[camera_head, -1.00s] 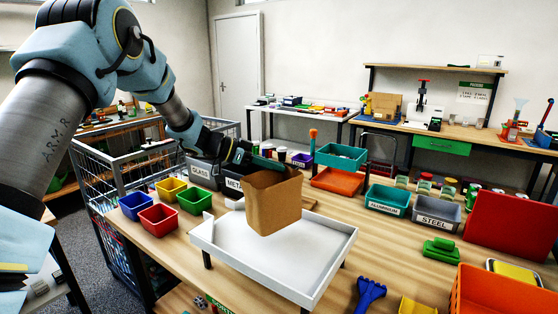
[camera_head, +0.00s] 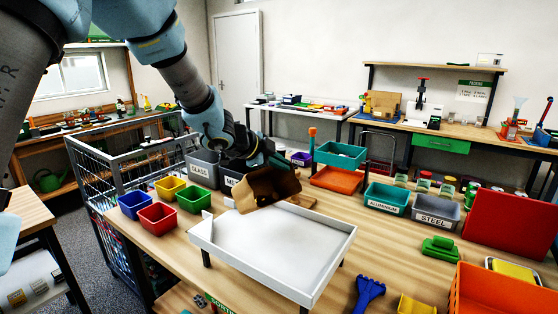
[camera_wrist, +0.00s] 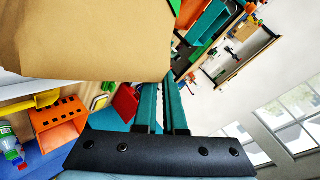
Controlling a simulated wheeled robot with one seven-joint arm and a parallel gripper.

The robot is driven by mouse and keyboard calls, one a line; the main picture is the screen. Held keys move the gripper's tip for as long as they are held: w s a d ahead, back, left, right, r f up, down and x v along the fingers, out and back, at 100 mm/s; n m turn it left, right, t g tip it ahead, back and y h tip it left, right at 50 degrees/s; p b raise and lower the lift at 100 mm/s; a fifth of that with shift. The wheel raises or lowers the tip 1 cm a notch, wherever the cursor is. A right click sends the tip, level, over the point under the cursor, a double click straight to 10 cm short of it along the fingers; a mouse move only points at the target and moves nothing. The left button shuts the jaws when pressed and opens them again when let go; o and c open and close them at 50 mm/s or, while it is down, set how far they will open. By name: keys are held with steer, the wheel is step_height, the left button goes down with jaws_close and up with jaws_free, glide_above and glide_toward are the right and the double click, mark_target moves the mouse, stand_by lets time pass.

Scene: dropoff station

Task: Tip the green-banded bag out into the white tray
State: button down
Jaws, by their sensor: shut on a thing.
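My gripper (camera_head: 262,164) is shut on a brown paper bag (camera_head: 254,200) above the back of the white tray (camera_head: 322,272). The bag is tipped over, with its dark mouth turned toward the head camera. I see no green band on the visible sides and cannot tell what is inside. The tray's floor looks bare. In the wrist view, my two teal fingers (camera_wrist: 164,100) run up to the bag (camera_wrist: 85,40), which fills the upper left; their grip on it is mostly hidden.
Red (camera_head: 157,215), blue and green small bins stand left of the tray. Grey bins (camera_head: 203,168) labelled GLASS and METAL stand behind it. An orange bin (camera_head: 500,290) and a blue scoop-like tool (camera_head: 369,292) lie to the right. A wire cage (camera_head: 100,170) stands at the left.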

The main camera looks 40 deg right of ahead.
mark_target(293, 177)
steer(key=shift+s+f+m+t+b, duration=0.35)
steer(key=shift+s+f+b, duration=0.25)
steer(key=shift+b, duration=0.4)
steer(key=shift+w+f+b, duration=0.1)
steer(key=shift+b, duration=0.6)
steer(key=s+f+m+t+b, duration=0.1)
steer(key=b, duration=0.8)
steer(key=shift+s+f+t, duration=0.1)
steer(key=shift+s+t, duration=0.1)
steer(key=shift+t, duration=0.15)
